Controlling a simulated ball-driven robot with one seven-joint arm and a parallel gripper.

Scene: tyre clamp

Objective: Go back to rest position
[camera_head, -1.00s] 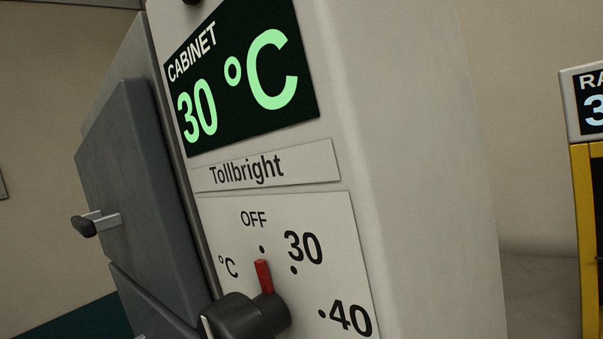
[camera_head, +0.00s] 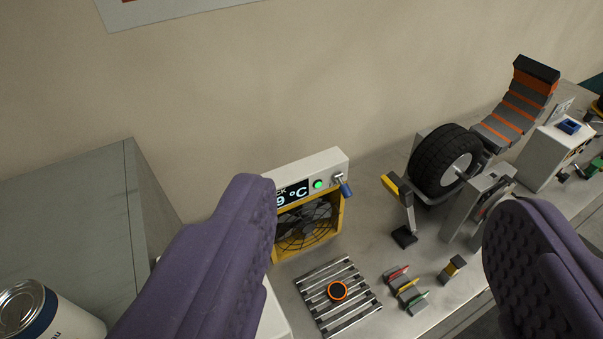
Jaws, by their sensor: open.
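My gripper (camera_head: 345,265) shows as two purple padded fingers, one at the lower left and one at the lower right. The fingers are wide apart, with nothing held between them. The bench with its equipment lies beyond and below them. The left finger hides part of the yellow fan unit (camera_head: 341,222) and of the cabinet at the left.
A slatted metal rack (camera_head: 352,318) carries a black disc with an orange ring (camera_head: 338,291). A tyre (camera_head: 436,160) stands in a clamp at the right. Coloured markers (camera_head: 399,272) lie on the bench. A can (camera_head: 28,306) stands at the lower left.

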